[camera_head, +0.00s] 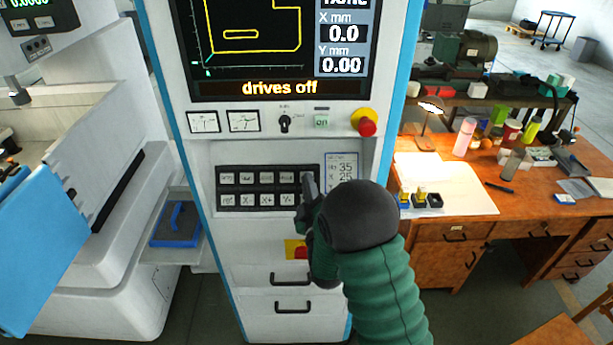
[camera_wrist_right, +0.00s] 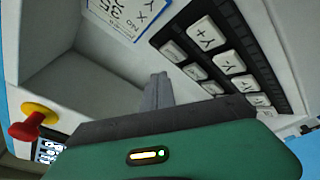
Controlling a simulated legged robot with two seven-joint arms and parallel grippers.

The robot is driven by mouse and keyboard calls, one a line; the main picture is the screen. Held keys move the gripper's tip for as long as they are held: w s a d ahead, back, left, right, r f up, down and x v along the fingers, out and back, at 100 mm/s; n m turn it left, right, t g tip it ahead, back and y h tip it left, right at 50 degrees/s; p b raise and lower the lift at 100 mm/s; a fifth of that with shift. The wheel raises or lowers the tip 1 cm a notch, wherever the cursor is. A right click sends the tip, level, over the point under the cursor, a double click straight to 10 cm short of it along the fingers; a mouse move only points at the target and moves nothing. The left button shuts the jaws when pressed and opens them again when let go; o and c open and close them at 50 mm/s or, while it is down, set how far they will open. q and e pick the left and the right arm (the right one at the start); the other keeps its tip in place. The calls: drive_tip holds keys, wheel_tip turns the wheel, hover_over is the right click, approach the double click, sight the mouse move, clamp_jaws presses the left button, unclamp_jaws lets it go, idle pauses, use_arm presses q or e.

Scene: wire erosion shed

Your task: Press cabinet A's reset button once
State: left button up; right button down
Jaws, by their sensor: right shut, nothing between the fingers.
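The white control cabinet (camera_head: 240,150) with blue edges stands in front of me. No letter A shows on it. I cannot tell which key is reset. My right gripper (camera_head: 309,184) is shut and empty at the keypad's right end, hiding part of it. In the right wrist view the shut fingertips (camera_wrist_right: 157,88) appear beside the keypad (camera_wrist_right: 230,50); contact cannot be told. My left gripper is out of view.
The screen (camera_head: 275,50) reads "drives off". Below it are a rotary switch (camera_head: 285,122), a green "on" button (camera_head: 321,121) and a red knob (camera_head: 367,127) on yellow. Another red button (camera_head: 300,252) sits below the keypad. A cluttered wooden desk (camera_head: 480,225) stands right.

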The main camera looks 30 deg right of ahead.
drive_tip(key=shift+s+a+r+p, duration=0.2)
drive_tip(key=shift+s+a+r, duration=0.2)
drive_tip(key=shift+s+r, duration=0.15)
drive_tip(key=shift+s+a+r+p, duration=0.2)
drive_tip(key=shift+s+a+r, duration=0.2)
drive_tip(key=shift+s, duration=0.2)
drive_tip(key=shift+d, duration=0.1)
drive_tip(key=s+a+f+m+g+y, duration=0.35)
drive_tip(key=a+f+g+y, duration=0.3)
drive_tip(key=a+f, duration=0.35)
drive_tip(key=s+a+f+m+g, duration=0.1)
drive_tip(key=s+a+f+g, duration=0.1)
drive_tip(key=s, duration=0.7)
drive_tip(key=s+a+f+m+g+y+b, duration=0.1)
drive_tip(key=s+a+f+g, duration=0.2)
drive_tip(key=s+g, duration=0.4)
drive_tip(key=shift+s+a+f+m, duration=0.35)
drive_tip(key=shift+s+f, duration=0.15)
drive_tip(key=shift+s, duration=0.75)
